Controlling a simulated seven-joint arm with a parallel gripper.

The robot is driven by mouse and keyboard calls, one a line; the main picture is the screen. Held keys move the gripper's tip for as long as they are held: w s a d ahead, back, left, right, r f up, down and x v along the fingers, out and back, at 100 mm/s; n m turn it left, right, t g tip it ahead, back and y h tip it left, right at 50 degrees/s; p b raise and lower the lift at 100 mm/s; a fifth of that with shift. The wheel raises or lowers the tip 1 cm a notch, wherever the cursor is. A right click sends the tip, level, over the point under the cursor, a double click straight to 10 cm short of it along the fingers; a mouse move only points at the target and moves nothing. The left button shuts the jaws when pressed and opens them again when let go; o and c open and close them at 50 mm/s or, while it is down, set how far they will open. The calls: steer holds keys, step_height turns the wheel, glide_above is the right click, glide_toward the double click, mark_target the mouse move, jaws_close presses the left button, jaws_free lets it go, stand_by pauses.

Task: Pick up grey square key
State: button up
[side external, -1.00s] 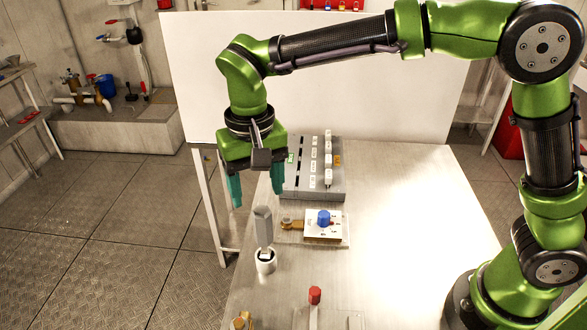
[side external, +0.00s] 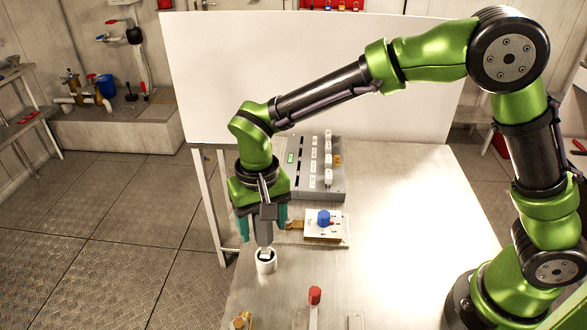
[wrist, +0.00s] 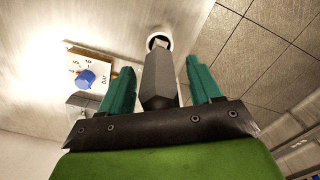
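The grey square key (side external: 264,233) stands upright in a white round holder (side external: 266,262) near the table's left edge. My gripper (side external: 264,232) is right above the holder, with its teal fingers on either side of the key. In the wrist view the key (wrist: 158,78) lies between the two open fingers (wrist: 161,85), with a gap on each side. Its lower end meets the white holder (wrist: 160,38). The key's top is partly hidden by my gripper in the side view.
A panel with a blue knob (side external: 324,218) sits just right of the key; it also shows in the wrist view (wrist: 86,78). A grey box with white switches (side external: 315,178) is behind it. A red-topped valve (side external: 315,296) stands in front. The table's right side is clear.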

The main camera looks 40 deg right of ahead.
steer(key=c, duration=1)
steer(key=shift+r, duration=0.5)
steer(key=r, duration=0.2)
steer(key=shift+s+d+r, duration=0.2)
steer(key=shift+s+r, duration=0.15)
steer(key=shift+r, duration=0.05)
steer(key=s+d, duration=0.2)
steer(key=s, duration=0.2)
steer(key=s+d, duration=0.3)
steer(key=s, duration=0.1)
steer(key=s+d+r, duration=0.1)
steer(key=s+d, duration=0.2)
steer(key=s, duration=0.1)
steer(key=shift+s+d+r, duration=0.1)
steer(key=shift+s, duration=0.3)
